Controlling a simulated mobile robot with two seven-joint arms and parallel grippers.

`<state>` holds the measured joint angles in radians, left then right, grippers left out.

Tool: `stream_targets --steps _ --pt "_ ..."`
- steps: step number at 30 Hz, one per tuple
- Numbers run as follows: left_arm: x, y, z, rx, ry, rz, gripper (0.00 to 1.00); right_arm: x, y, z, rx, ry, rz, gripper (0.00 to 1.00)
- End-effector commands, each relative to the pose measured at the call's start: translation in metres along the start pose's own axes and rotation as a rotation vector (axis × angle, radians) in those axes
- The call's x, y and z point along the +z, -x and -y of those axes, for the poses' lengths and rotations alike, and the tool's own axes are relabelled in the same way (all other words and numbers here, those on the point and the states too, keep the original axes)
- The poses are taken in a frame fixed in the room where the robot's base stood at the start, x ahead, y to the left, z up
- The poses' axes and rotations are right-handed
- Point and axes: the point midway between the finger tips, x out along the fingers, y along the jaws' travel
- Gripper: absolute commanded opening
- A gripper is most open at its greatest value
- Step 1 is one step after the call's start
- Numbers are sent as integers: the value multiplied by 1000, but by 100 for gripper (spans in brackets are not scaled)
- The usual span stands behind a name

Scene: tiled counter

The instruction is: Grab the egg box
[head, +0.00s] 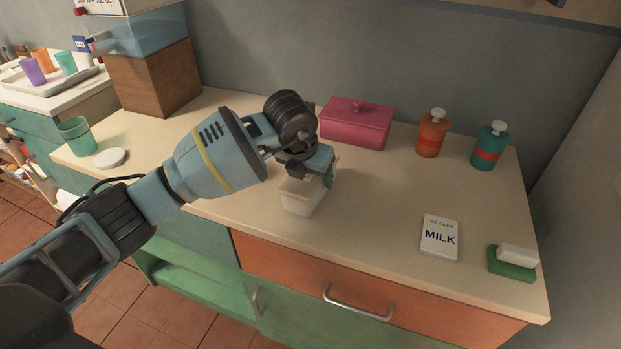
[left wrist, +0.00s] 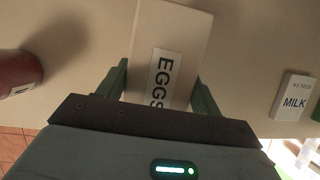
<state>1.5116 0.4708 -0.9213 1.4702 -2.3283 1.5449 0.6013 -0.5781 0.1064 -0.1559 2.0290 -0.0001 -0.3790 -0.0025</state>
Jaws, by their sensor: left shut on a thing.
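The egg box is a cream box with a white label reading EGGS. In the left wrist view the egg box (left wrist: 172,50) sits between the two green fingers of my left gripper (left wrist: 160,88). In the head view the egg box (head: 300,198) shows below my left gripper (head: 312,178), near the front edge of the counter, partly covered by the gripper. My left gripper is shut on the egg box. I cannot tell whether the box touches the counter. My right gripper is not in view.
A pink lidded box (head: 356,124) stands behind the gripper. An orange bottle (head: 432,136) and a teal bottle (head: 489,148) stand at the back right. A milk note (head: 439,238) and a green sponge holder (head: 512,264) lie front right. A green cup (head: 76,136) stands left.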

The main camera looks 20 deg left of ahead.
Motion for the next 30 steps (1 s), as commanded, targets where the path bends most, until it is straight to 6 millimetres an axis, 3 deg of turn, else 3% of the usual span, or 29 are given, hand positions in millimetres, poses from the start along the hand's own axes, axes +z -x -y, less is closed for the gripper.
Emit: stream_targets --steps 4,18,24,30 --pt "12 26 0 -1 1 8 28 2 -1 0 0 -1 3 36" --pt "-59 61 79 -4 -5 5 28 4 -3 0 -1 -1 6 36" --pt "-79 73 102 -3 -2 3 28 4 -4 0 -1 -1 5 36" --pt "-88 78 112 -1 -1 3 28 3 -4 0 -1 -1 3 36"
